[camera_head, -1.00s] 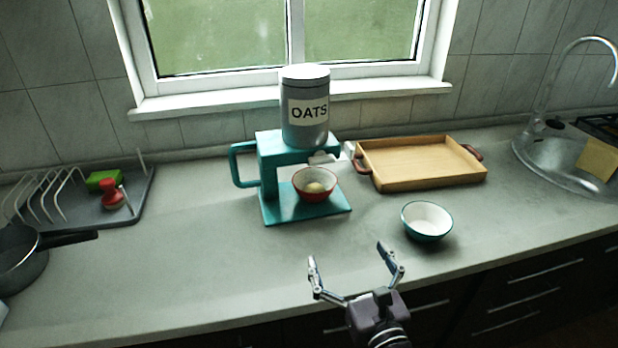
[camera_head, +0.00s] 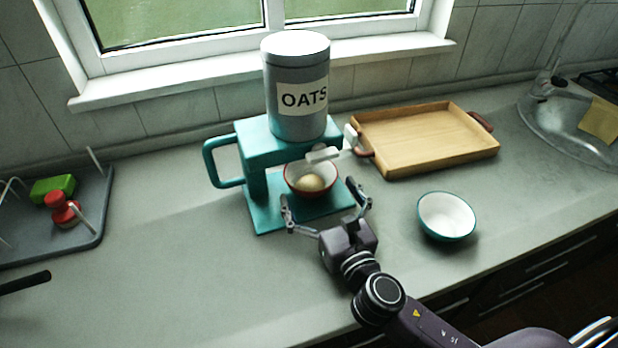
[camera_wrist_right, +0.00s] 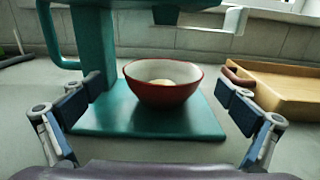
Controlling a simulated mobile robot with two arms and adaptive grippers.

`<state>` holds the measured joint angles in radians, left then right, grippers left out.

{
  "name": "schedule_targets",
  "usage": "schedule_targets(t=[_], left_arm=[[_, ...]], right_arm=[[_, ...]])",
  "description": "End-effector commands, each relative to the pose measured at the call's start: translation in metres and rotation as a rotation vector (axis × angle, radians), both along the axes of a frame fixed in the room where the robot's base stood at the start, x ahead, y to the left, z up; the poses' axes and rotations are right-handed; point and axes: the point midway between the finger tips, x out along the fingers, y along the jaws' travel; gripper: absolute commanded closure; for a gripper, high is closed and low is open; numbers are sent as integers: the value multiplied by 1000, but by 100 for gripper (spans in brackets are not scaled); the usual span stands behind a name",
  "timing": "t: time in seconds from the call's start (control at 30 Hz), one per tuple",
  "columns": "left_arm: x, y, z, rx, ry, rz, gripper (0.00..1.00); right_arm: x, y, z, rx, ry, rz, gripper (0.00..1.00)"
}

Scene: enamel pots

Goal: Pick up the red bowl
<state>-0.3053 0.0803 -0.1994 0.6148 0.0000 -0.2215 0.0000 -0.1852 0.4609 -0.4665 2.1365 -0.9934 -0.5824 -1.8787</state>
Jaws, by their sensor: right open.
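The red bowl (camera_head: 298,190), white inside, stands upright on the teal base of the dispenser, with a pale round thing (camera_head: 310,182) in it. It also shows in the right wrist view (camera_wrist_right: 163,92), centred between the fingers and a little beyond them. My right gripper (camera_head: 327,205) is open and empty, its two fingers at the front edge of the teal base, one to each side in front of the bowl. In the right wrist view the fingers (camera_wrist_right: 160,105) are wide apart and not touching the bowl.
The teal dispenser (camera_head: 258,143) overhangs the bowl, with a grey OATS canister (camera_head: 297,110) on top and a white lever (camera_head: 322,154) at its front. A wooden tray (camera_head: 425,140) and a teal bowl (camera_head: 446,216) are to the right.

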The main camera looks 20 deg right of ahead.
Motion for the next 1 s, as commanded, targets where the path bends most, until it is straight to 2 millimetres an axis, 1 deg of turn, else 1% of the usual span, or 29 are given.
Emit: schedule_targets(t=[0.17, 0.3, 0.37, 0.5, 0.67, 0.77, 1.0], left_arm=[[-1, 0, 6, 0, 1, 0, 66], [2, 0, 9, -1, -4, 0, 66], [5, -1, 10, -2, -8, 0, 66], [11, -1, 11, -3, -17, -1, 66], [12, -1, 11, -3, -18, -1, 66], [12, -1, 11, -3, -18, -1, 66], [10, -1, 11, -2, -16, -1, 66]], right_arm=[[23, -2, 3, -1, -2, -2, 0], [44, -3, 2, -1, -1, -2, 0], [51, -2, 2, 0, -1, -1, 0], [57, -1, 1, 0, 0, 1, 0], [57, -1, 0, 0, 0, 1, 0], [57, -1, 0, 0, 0, 1, 9], [56, -1, 0, -1, 0, 0, 35]])
